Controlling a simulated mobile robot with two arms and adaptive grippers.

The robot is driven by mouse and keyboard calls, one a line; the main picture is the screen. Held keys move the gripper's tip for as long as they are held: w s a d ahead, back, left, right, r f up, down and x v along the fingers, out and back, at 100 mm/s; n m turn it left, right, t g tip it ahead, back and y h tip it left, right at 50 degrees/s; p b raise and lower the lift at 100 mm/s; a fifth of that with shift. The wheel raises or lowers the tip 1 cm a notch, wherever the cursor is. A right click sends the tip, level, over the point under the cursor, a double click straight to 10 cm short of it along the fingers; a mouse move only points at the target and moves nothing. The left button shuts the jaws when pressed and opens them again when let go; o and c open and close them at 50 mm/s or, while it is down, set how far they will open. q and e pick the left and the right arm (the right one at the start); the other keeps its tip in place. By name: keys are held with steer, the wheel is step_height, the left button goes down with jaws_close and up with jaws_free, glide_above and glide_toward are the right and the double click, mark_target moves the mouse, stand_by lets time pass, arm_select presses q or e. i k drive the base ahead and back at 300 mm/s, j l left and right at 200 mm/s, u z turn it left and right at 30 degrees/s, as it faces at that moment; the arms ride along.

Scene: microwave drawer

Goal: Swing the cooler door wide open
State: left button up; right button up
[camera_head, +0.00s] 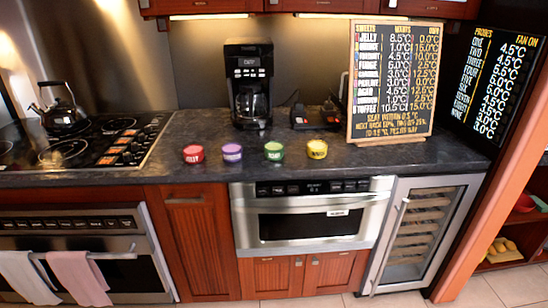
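The cooler (420,234) is a steel-framed unit with a glass front, set under the counter at the right, beside the microwave drawer. Wooden shelves show through its glass. Its door looks shut in its frame. A long steel handle (389,246) runs up the left side of the door. Neither of my grippers shows in the head view, so I cannot see where they are relative to the door.
The microwave drawer (314,222) is left of the cooler and looks shut. On the counter (205,175) stand a coffee maker (250,85), several small coloured tins and a menu board (393,80). Right of the cooler are an orange-brown panel (492,190) and open shelves. Tiled floor (510,290) shows at the lower right.

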mark_target(470, 182)
steer(key=z, duration=1.35)
